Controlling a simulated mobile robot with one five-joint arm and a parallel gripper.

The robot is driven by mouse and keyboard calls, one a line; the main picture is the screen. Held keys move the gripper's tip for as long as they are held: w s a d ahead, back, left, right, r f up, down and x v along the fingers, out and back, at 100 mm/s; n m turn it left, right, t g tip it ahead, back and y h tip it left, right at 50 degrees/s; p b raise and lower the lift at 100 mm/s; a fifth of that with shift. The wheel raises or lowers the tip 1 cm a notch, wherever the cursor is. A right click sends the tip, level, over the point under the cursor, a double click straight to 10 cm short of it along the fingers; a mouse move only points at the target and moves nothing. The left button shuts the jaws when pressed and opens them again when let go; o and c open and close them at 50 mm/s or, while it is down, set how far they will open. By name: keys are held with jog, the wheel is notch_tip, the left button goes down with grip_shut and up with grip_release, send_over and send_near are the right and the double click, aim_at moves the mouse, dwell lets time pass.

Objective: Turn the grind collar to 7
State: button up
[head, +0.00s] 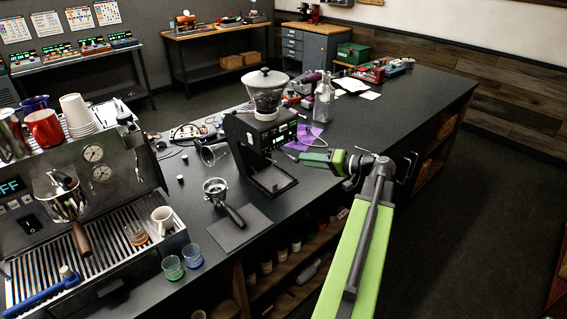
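The black grinder (243,140) stands on the dark counter, with a clear hopper (265,95) of dark beans on top. A pale ring, which looks like the grind collar (266,114), sits just under the hopper. Its markings are too small to read. A small lit display (283,134) shows on the grinder's face. My gripper (288,153) is at the end of my green arm, to the right of the grinder and lower than the collar. It appears apart from the collar. Its fingers are too small and dark to tell whether they are open or shut.
A portafilter (218,190) lies on a dark mat (240,230) in front of the grinder. An espresso machine (100,165) with cups stands at left.

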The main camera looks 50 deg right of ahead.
aim_at(287, 155)
jog(key=b+x, duration=0.1)
jog(key=x, duration=0.8)
jog(key=shift+w, duration=0.1)
grip_shut()
dwell(1.0)
